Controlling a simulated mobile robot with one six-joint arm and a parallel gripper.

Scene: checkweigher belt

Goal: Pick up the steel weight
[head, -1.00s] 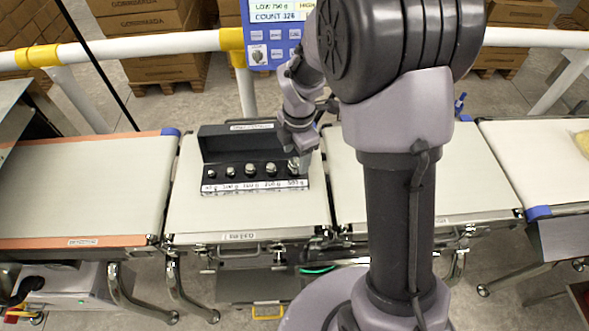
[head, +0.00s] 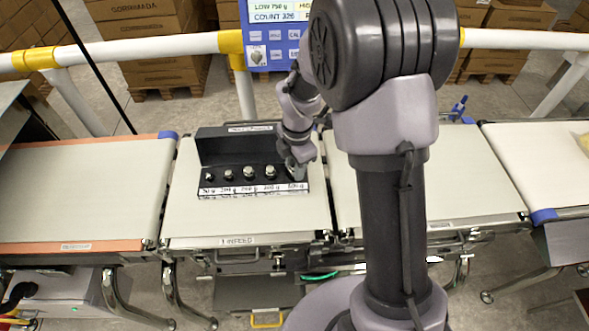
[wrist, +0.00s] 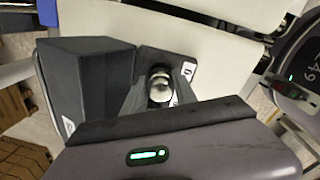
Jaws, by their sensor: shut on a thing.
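A black weight block (head: 235,187) with a white label strip stands on the middle belt section. Several small steel weights sit in a row of sockets in it, such as the one at the left end (head: 210,176). My gripper (head: 297,176) is down at the right end of the row and covers the right-end socket in the head view. In the wrist view the round shiny top of the steel weight (wrist: 160,88) shows between the fingers, and my gripper (wrist: 160,92) is shut on it. Whether the weight is still seated in its socket cannot be told.
The block's raised black back part (head: 222,147) stands behind the row, close beside my gripper; it also shows in the wrist view (wrist: 87,75). A blue display panel (head: 268,35) hangs behind on a white rail (head: 185,44). The belt in front of the block is clear.

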